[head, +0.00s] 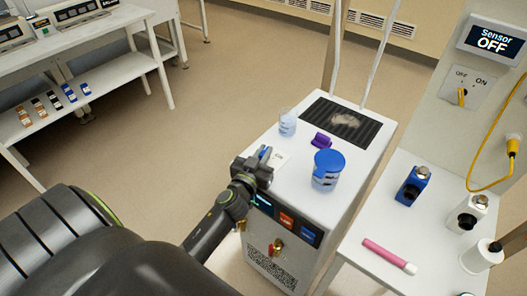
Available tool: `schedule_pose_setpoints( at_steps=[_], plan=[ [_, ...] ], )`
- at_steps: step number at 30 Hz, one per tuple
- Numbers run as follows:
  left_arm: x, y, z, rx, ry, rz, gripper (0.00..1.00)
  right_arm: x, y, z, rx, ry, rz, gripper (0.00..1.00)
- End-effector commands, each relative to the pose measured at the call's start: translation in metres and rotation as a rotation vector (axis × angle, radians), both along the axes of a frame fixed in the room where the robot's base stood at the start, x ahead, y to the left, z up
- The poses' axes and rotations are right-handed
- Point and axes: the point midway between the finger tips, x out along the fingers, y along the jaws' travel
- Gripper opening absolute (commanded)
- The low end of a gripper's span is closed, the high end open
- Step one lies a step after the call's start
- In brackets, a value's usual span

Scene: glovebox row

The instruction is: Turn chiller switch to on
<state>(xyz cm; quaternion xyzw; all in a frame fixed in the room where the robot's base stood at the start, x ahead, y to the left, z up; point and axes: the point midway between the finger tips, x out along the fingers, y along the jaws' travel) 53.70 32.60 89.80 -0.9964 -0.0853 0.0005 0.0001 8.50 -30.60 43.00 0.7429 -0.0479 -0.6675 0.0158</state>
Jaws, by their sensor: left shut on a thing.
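The chiller (351,178) is a white box with a dark vent on top and a small display and buttons on its front. A small white switch plate (281,157) with partly readable lettering lies on its top near the left edge. My left gripper (264,160) is over this plate, shut, with its fingers at the switch. The switch's knob is hidden by the fingers, so I cannot tell which way it points. My right gripper is not in view.
On the chiller stand a small beaker (288,122), a purple item (321,140) and a blue-lidded jar (328,172). A white table (370,233) at right holds a pink tube (389,256). The wall screen (492,41) reads "Sensor OFF", above another OFF/ON switch (462,97).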

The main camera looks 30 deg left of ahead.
Motion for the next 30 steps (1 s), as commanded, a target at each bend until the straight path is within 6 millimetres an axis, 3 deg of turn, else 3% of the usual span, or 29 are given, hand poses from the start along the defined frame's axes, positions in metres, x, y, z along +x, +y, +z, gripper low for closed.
schedule_pose_setpoints(
  at_steps=[12,29,30],
  plan=[
    [0.001,0.0,0.003,0.003,0.002,-0.215,0.0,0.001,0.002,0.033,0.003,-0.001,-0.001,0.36],
    [0.0,0.0,0.002,0.001,-0.005,-0.25,0.0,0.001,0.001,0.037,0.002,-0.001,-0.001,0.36],
    [0.0,0.0,0.002,0.001,-0.005,-0.25,0.15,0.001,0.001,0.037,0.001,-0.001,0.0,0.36]
  ],
)
